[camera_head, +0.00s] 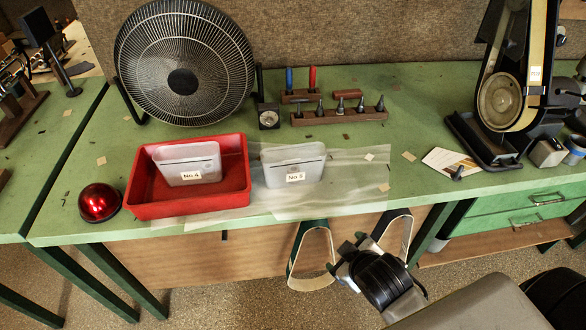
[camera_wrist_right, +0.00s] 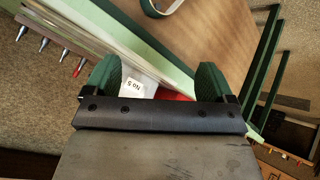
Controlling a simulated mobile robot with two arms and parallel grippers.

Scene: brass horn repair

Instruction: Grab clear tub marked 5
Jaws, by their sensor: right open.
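The clear tub marked No.5 (camera_head: 293,165) stands upright on the green bench, on a translucent sheet near the front edge. Its label faces the front. My right gripper (camera_head: 357,222) is open and empty, in front of the bench edge, lower and to the right of the tub. In the right wrist view the tub (camera_wrist_right: 136,84) shows partly between the spread green fingers (camera_wrist_right: 157,76), apart from them. A similar tub marked No.4 (camera_head: 187,163) sits inside the red tray (camera_head: 190,208) just left of the No.5 tub. My left gripper is not in view.
A red dome (camera_head: 100,202) sits left of the tray. A fan (camera_head: 184,62) and a wooden rack of tips (camera_head: 340,116) stand behind. A belt sander (camera_head: 508,100) is at the right. The translucent sheet (camera_head: 350,180) is bare right of the No.5 tub.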

